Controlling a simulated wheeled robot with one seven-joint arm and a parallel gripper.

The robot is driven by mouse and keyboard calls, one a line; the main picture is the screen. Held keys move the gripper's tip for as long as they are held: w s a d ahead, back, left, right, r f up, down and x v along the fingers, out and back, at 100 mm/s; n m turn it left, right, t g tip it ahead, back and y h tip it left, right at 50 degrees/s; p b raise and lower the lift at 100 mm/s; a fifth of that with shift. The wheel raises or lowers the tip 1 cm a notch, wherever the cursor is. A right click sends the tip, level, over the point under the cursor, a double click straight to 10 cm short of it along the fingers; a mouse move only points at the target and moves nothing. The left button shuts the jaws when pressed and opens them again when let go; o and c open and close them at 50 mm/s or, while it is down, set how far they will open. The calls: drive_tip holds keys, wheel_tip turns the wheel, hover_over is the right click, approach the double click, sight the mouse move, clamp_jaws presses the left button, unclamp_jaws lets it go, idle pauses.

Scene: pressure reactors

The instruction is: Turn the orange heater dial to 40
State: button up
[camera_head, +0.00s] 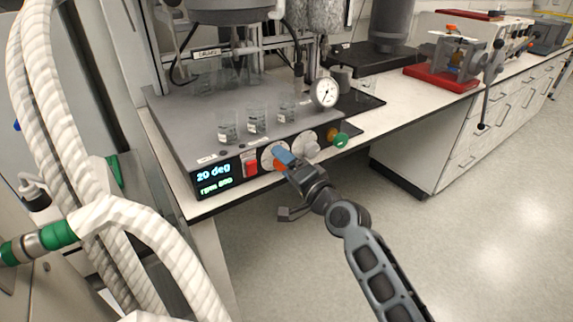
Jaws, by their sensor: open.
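The heater unit (182,128) is a grey box on the bench with a dark front panel. Its display (213,178) reads "20 deg" above a smaller rpm line. The orange heater dial (279,166) shows only in part on a pale round plate (267,158), right of a red switch (251,167). My gripper (285,158) is at this dial, its blue fingertip covering part of it. The jaws are open; whether they touch the dial cannot be told. The arm reaches in from the lower right.
A pale knob (312,149) and a green knob (341,141) sit right of the dial. Small glass beakers (257,121) and a pressure gauge (325,92) stand above the panel. White corrugated hoses (150,235) fill the left. The floor (470,220) at right is clear.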

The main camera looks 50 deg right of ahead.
drive_tip(key=b+v, duration=0.1)
drive_tip(key=v, duration=0.6)
drive_tip(key=shift+s, duration=0.4)
drive_tip(key=shift+a, duration=0.15)
drive_tip(key=s+a+f+n+g+y, duration=0.1)
drive_tip(key=s+a+f+n, duration=0.1)
drive_tip(key=s+a+n, duration=0.4)
drive_tip(key=s+a+f+n+g+y, duration=0.1)
drive_tip(key=s+a+f, duration=0.2)
drive_tip(key=s+a, duration=0.3)
drive_tip(key=s+a+r+n+y, duration=0.1)
drive_tip(key=s+a+r+n, duration=0.2)
drive_tip(key=s, duration=0.5)
drive_tip(key=s+a+r+n+y, duration=0.2)
drive_tip(key=s+a+r+n, duration=0.1)
drive_tip(key=s+a+n, duration=0.2)
drive_tip(key=s+n, duration=0.2)
drive_tip(key=s, duration=0.2)
drive_tip(key=shift+a+g, duration=0.3)
drive_tip(key=shift+a, duration=0.1)
